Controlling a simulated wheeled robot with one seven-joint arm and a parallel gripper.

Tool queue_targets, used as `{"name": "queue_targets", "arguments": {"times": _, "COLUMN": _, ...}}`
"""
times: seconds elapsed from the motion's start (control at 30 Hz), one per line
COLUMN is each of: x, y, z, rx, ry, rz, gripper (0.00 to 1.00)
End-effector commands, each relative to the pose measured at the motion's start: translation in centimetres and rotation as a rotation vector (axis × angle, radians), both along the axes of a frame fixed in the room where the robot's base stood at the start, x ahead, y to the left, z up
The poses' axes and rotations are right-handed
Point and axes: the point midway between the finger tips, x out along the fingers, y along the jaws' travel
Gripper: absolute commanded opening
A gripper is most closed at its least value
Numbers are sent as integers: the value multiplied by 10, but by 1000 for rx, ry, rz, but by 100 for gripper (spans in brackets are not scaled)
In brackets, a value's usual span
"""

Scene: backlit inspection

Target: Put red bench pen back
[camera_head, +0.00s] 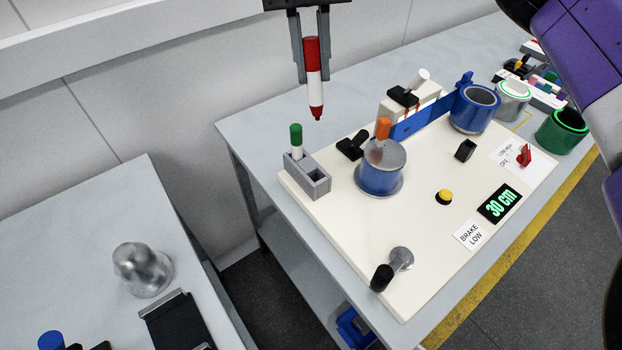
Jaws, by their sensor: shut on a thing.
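My gripper (312,60) is at the top middle of the head view, shut on the red pen (314,85). The pen is white with a red upper end and a red lower tip, and hangs nearly upright, tip down, in the air. A grey pen holder (316,187) stands on the left corner of the cream board, lower in the picture than the pen. A green pen (296,138) stands upright in its rear slot. The front slot looks empty. The pen is apart from the holder.
The cream board (340,240) carries a blue drum (380,178) with an orange handle, a yellow button (443,196), a "30 cm" display (499,203) and a crank (392,267). Blue and green cups (562,130) stand at the right. A metal knob (142,268) sits on the left table.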

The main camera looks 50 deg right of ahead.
Motion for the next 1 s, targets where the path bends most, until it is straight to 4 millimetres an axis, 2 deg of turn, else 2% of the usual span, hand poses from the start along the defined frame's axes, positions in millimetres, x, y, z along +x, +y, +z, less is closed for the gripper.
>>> {"name": "queue_targets", "arguments": {"times": 0.2, "x": -12, "y": -3, "z": -3, "rx": -41, "ry": -145, "rz": 168, "gripper": 0}}
{"name": "queue_targets", "arguments": {"times": 0.3, "x": -11, "y": -3, "z": -4, "rx": -52, "ry": -184, "rz": 184, "gripper": 0}}
{"name": "queue_targets", "arguments": {"times": 0.4, "x": -11, "y": -3, "z": -12, "rx": -56, "ry": -198, "rz": 184, "gripper": 0}}
{"name": "queue_targets", "arguments": {"times": 0.47, "x": -11, "y": -3, "z": -23, "rx": -55, "ry": -200, "rz": 184, "gripper": 0}}
{"name": "queue_targets", "arguments": {"times": 0.9, "x": -11, "y": -4, "z": -126, "rx": -57, "ry": -198, "rz": 180, "gripper": 0}}
{"name": "queue_targets", "arguments": {"times": 1.0, "x": -11, "y": -3, "z": -144, "rx": -56, "ry": -198, "rz": 181, "gripper": 0}}
